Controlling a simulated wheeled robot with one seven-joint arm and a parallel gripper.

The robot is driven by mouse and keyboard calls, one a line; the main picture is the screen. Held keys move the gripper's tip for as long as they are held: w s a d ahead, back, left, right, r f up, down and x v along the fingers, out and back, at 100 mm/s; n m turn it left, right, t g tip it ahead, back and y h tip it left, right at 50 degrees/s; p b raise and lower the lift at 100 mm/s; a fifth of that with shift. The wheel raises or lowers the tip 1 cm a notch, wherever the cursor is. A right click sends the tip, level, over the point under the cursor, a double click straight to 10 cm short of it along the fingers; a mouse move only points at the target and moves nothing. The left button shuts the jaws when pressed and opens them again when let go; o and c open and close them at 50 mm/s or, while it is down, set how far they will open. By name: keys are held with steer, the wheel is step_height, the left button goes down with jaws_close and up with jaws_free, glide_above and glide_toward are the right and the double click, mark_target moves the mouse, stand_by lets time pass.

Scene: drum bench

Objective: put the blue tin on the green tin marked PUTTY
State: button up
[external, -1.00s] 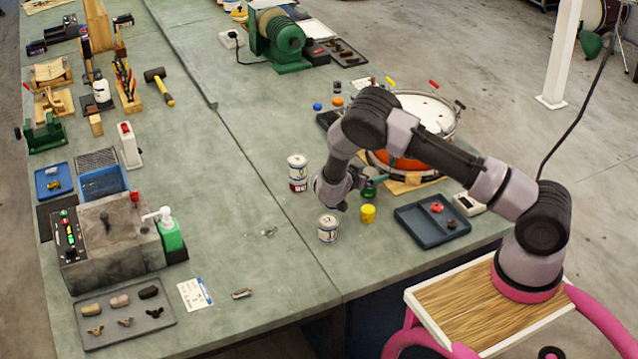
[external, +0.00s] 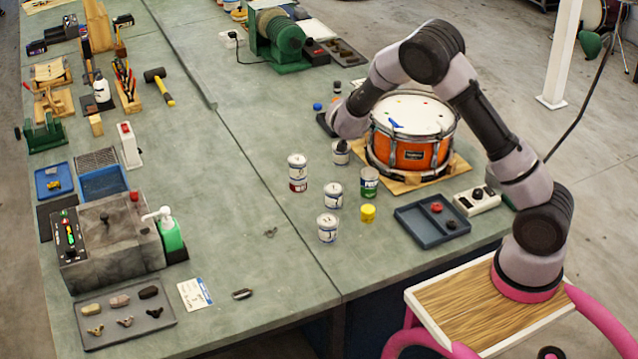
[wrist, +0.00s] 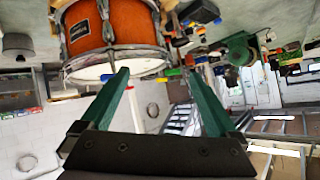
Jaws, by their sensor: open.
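The green tin (external: 369,182) stands upright on the bench in front of the drum; its lettering is too small to read. Two white tins with blue bands, one front (external: 327,229) and one just behind it (external: 332,196), stand to its left. I cannot tell which is the task's blue tin. Another pale tin (external: 341,153) stands below my wrist, partly hidden. My gripper shows in the wrist view (wrist: 157,73) with its green fingers apart and nothing between them. In the external view its fingers are hidden behind my wrist, above and behind the tins.
A white tin with a red band (external: 298,173) stands left of the others. The orange drum (external: 412,150) is close on the right. A yellow pot (external: 368,213) and a dark blue tray (external: 425,235) are in front. The bench left of the tins is mostly clear.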

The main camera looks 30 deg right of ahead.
step_height(320, 180, up, 14)
steer(key=s+n+t+y, duration=0.1)
steer(key=n+t+y, duration=0.1)
steer(key=y, duration=0.4)
steer(key=s+r+n+y, duration=0.2)
steer(key=s+r+y, duration=0.2)
steer(key=s+r, duration=0.55)
steer(key=s+d+n+g, duration=0.1)
steer(key=s+d+n, duration=0.1)
steer(key=s, duration=1.2)
steer(key=s+d+n+g, duration=0.2)
steer(key=s+d, duration=0.1)
steer(key=s, duration=1.2)
steer(key=shift+s+d+r, duration=0.15)
steer(key=shift+d+r, duration=0.05)
steer(key=shift+d, duration=0.2)
